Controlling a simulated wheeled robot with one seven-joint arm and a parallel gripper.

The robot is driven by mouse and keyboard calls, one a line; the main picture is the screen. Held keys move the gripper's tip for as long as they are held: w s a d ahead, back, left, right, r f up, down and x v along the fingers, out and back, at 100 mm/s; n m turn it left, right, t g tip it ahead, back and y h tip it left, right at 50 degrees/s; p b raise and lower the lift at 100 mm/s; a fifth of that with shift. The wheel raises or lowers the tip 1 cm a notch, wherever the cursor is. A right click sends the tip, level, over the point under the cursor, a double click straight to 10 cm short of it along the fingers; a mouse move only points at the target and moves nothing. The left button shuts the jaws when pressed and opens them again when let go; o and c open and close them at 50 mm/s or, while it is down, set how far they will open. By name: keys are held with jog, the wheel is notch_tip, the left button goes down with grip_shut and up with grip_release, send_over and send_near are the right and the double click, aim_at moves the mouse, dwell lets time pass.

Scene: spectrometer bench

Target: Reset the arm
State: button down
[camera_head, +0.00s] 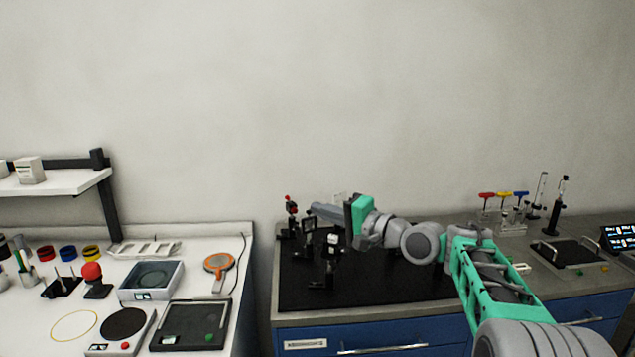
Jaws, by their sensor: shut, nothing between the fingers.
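My arm reaches in from the lower right, over the grey bench top. My gripper (326,211) is at the far end of the arm, pointing left above the black optical board (385,287). It is shut and appears empty. It is close to several small black optical mounts on the board, including a front one (331,262), a middle one (309,238) and a back left one with red knobs (291,212). I cannot tell whether it touches any of them. My arm hides part of the board and bench behind it.
A white table (245,255) on the left carries a scale-like device (120,330), trays and an orange round tool (219,263). A gap separates it from the bench. Coloured T-handles (503,195), glass stands and a black plate (568,252) stand right of my arm. Wall space above is free.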

jog(key=d+f+n+g+h, duration=0.1)
jog(key=d+f+n+h, duration=0.1)
jog(key=f, duration=0.6)
jog(key=d+f+n+g+h, duration=0.2)
jog(key=d+f+n+h, duration=0.1)
jog(key=f, duration=0.4)
jog(key=s+d+f+g+h, duration=0.2)
jog(key=s+d+f, duration=0.15)
jog(key=f, duration=0.35)
jog(key=s+d+f+g+h, duration=0.25)
jog(key=s+f, duration=0.25)
jog(key=f, duration=0.3)
jog(key=s+d+f+g+h+b, duration=0.1)
jog(key=s+d+f, duration=0.1)
jog(key=s, duration=0.6)
jog(key=s+d+f+g+h, duration=0.1)
jog(key=s+d+g, duration=0.1)
jog(key=s, duration=0.6)
jog(key=s+d+f+g+h+b, duration=0.1)
jog(key=s+d+f+h, duration=0.15)
jog(key=s, duration=0.55)
jog(key=a+r+n+t+b, duration=0.1)
jog(key=a+r+t+b, duration=0.1)
jog(key=r, duration=0.4)
jog(key=shift+a+t+y, duration=0.3)
jog(key=shift+a+t, duration=0.35)
jog(key=shift+a, duration=0.1)
